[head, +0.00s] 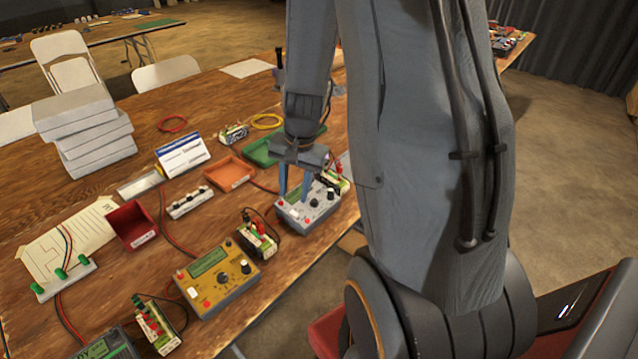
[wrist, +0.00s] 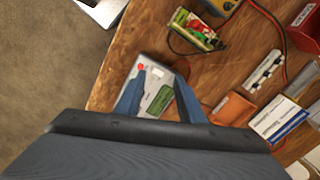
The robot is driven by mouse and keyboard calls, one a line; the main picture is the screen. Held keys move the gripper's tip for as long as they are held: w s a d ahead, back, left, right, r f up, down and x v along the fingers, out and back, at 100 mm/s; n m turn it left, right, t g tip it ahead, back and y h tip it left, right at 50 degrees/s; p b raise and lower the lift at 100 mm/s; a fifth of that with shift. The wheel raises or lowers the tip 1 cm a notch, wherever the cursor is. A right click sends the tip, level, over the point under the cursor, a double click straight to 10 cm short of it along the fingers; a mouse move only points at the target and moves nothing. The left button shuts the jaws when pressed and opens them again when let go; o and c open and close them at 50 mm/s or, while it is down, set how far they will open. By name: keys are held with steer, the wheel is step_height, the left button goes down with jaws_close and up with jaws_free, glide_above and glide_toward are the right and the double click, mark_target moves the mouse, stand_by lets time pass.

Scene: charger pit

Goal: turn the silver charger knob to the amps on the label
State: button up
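The silver charger (head: 296,216) stands near the table's right edge, with a green screen, a red button and dark knobs on its face. Its dark knob (head: 314,203) shows just right of my fingers. In the wrist view the silver charger (wrist: 158,73) lies between and beyond my fingers; its knobs are not clear there. My gripper (head: 294,195) points down over the charger with its two blue fingers apart and nothing between them. It shows open in the wrist view too (wrist: 160,71). Whether a fingertip touches the charger I cannot tell. Label writing is too small to read.
A yellow charger (head: 232,294) and a battery pack (head: 258,240) stand left of the silver charger. Another pack (head: 335,183) is close behind it, partly hidden by my arm. An orange tray (head: 228,172), a red bin (head: 128,228) and a white-blue card (head: 182,156) stand farther left.

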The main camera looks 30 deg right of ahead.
mark_target(314, 200)
steer(key=w+d+f+m+p, duration=0.1)
steer(key=d+m+p, duration=0.35)
steer(key=d, duration=0.35)
steer(key=shift+m, duration=0.25)
steer(key=shift+w+f+b, duration=0.2)
steer(key=shift+w+f, duration=0.1)
steer(key=shift+f, duration=1.05)
steer(key=shift+w+f+b, duration=0.15)
steer(key=shift+w+f, duration=0.15)
steer(key=shift+f, duration=1.1)
steer(key=shift+w+f+b, duration=0.2)
steer(key=shift+w+f, duration=0.1)
steer(key=shift+f, duration=1.05)
steer(key=shift+c, duration=0.4)
steer(key=shift+d+t, duration=0.1)
steer(key=shift+t, duration=0.2)
jaws_close()
